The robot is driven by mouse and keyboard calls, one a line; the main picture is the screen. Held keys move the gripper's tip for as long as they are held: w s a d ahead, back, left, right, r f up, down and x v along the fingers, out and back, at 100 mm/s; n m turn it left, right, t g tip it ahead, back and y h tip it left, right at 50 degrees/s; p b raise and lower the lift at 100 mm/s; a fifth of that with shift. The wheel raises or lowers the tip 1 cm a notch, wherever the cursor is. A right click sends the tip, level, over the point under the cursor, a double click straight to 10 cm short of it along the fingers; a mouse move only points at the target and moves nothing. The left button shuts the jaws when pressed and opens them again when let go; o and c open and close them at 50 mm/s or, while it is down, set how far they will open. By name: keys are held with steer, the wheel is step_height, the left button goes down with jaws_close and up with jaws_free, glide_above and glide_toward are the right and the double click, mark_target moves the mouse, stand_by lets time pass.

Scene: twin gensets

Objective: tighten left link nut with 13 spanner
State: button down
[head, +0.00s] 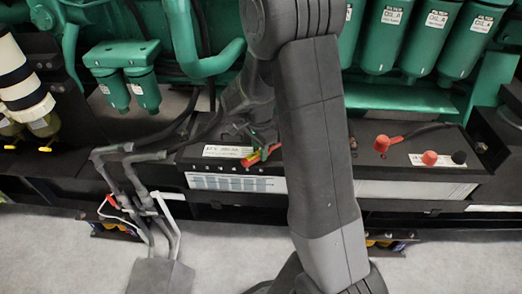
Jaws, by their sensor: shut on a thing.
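My gripper (256,143) is in the middle of the view, low over the left part of a long black battery box (415,141). It is shut on a slim red and yellow thing (253,157), probably the 13 spanner. Its size and my arm in front keep me from reading a mark or seeing its jaw. The thing lies close to the box top, just right of a white label (226,151). I cannot tell whether it touches a nut. The left link nut cannot be made out.
Red terminal caps (381,143) (430,158) and a black cap (459,157) stand on the box at right. Green filters (427,25) hang behind. Grey pipe-like parts (140,180) stand at left.

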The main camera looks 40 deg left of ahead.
steer(key=shift+a, duration=0.1)
steer(key=shift+w+a+m, duration=0.25)
steer(key=shift+a+m, duration=0.2)
steer(key=shift+a, duration=0.05)
steer(key=shift+w+a+m, duration=0.2)
steer(key=shift+a+m, duration=0.25)
steer(key=shift+d, duration=0.15)
steer(key=shift+s+d+n, duration=0.15)
steer(key=shift+n, duration=0.15)
steer(key=shift+s+d, duration=0.1)
steer(key=shift+d, duration=0.15)
steer(key=shift+d+n, duration=0.1)
steer(key=shift+n, duration=0.2)
steer(key=shift+s+d, duration=0.15)
steer(key=shift+d, duration=0.05)
